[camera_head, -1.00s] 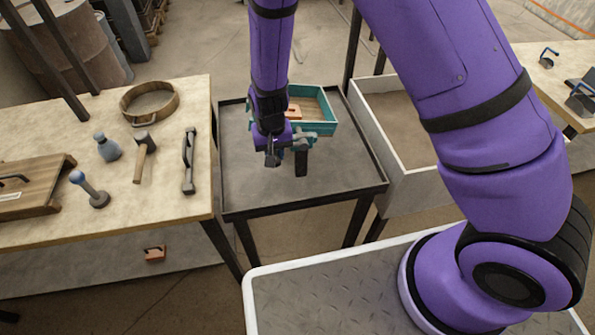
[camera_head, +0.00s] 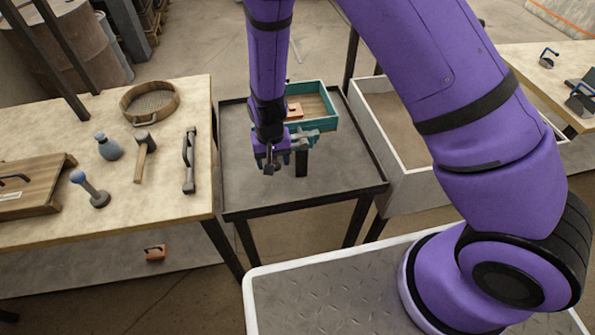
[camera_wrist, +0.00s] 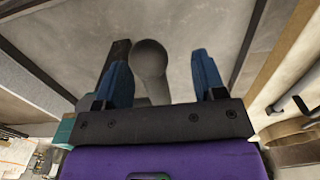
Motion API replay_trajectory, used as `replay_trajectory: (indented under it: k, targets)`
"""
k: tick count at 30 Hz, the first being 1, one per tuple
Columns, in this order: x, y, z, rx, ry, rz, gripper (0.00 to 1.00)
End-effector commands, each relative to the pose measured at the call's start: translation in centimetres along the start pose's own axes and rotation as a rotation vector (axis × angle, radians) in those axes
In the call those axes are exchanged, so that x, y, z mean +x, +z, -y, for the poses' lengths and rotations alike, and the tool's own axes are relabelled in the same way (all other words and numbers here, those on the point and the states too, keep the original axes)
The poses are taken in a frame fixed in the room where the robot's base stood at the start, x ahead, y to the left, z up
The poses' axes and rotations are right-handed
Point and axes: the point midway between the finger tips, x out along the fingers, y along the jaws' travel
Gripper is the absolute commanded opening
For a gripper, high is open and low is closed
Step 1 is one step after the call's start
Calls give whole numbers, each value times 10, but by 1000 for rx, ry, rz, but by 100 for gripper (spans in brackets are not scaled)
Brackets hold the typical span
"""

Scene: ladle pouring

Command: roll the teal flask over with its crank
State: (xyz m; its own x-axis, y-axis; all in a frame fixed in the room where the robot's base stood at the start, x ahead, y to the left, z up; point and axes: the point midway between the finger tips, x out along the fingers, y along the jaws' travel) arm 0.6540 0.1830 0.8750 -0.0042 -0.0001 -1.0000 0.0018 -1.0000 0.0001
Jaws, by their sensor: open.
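The teal flask (camera_head: 330,119) is an open box-like frame on the dark metal table, partly behind my arm. A teal corner (camera_wrist: 63,130) also shows at the lower left of the wrist view. My gripper (camera_head: 271,168) is at the flask's near side, low over the table. In the wrist view my gripper (camera_wrist: 160,62) is open, with its two blue fingers apart. A grey round-ended knob, apparently the crank's handle (camera_wrist: 150,62), lies between them, nearer the left finger. No clear contact shows. The rest of the crank is mostly hidden.
The dark metal table (camera_head: 240,190) has a raised rim and is clear at its front. A left bench (camera_head: 60,225) holds a sieve (camera_head: 150,100), a mallet (camera_head: 143,150) and other tools. A pale-walled bin (camera_head: 400,160) stands close on the right.

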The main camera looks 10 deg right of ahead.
Motion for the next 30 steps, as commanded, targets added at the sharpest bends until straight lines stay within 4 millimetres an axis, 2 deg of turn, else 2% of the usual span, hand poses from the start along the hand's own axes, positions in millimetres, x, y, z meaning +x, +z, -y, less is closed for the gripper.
replay_trajectory:
  k: [5,30]
  targets:
    - [-3,0,0,1,0,-3,64]
    - [-67,26,0,0,-1,-6,64]
